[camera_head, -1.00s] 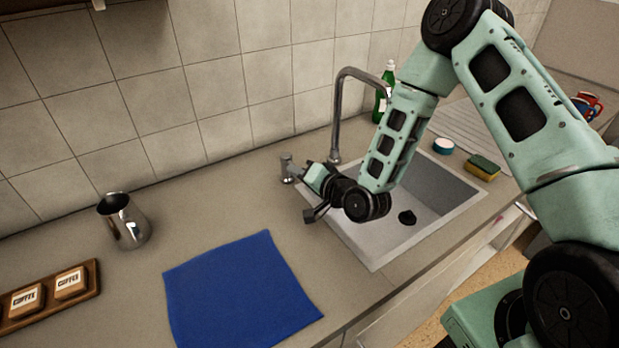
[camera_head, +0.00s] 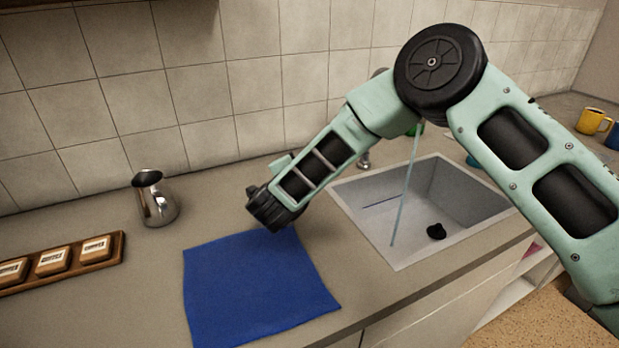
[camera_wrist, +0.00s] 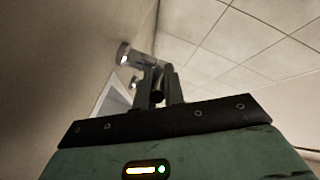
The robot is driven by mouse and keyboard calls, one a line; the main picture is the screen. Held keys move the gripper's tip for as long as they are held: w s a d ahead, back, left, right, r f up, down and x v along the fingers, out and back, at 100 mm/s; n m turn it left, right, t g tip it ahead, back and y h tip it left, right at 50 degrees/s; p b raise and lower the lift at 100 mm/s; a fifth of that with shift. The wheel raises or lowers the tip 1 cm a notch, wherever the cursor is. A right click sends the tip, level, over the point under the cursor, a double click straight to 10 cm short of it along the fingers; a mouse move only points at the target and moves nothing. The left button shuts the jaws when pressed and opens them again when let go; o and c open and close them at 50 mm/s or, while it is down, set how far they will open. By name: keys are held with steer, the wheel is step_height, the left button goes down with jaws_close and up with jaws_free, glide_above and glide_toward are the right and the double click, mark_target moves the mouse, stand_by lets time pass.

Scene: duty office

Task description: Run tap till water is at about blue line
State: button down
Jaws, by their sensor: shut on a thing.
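The sink (camera_head: 402,240) is in the counter in the head view. A thin water stream (camera_head: 404,195) falls into it. A short dark blue line (camera_head: 380,201) shows on its inner wall. A black plug or drain (camera_head: 436,231) is on its floor; I cannot make out standing water. The tap (camera_head: 363,160) is mostly hidden behind my arm. In the wrist view, my gripper (camera_wrist: 158,75) is closed at the metal tap handle (camera_wrist: 125,53), with its fingers upright against it. In the head view my arm hides the fingers.
A blue cloth (camera_head: 255,295) lies left of the sink. A steel jug (camera_head: 155,198) and a wooden tray (camera_head: 118,248) with coffee boxes stand farther left. A yellow mug (camera_head: 592,121) is at the far right. The tiled wall (camera_head: 200,100) stands close behind.

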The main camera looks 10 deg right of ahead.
steer(key=shift+w+a+m+g+h+b, duration=0.25)
steer(key=shift+m+g+h+b, duration=0.1)
steer(key=shift+m+h, duration=0.25)
steer(key=shift+w+a+m+g+h+b, duration=0.25)
steer(key=shift+m+h, duration=0.2)
steer(key=shift+h, duration=0.3)
steer(key=shift+w+a+m+g+h+b, duration=0.2)
steer(key=shift+m+g+h+b, duration=0.2)
steer(key=shift+m+h, duration=0.2)
steer(key=c, duration=1.5)
jaws_free()
steer(key=b+v, duration=0.3)
steer(key=v, duration=1.4)
steer(key=shift+a+r, duration=0.1)
steer(key=shift+a, duration=0.15)
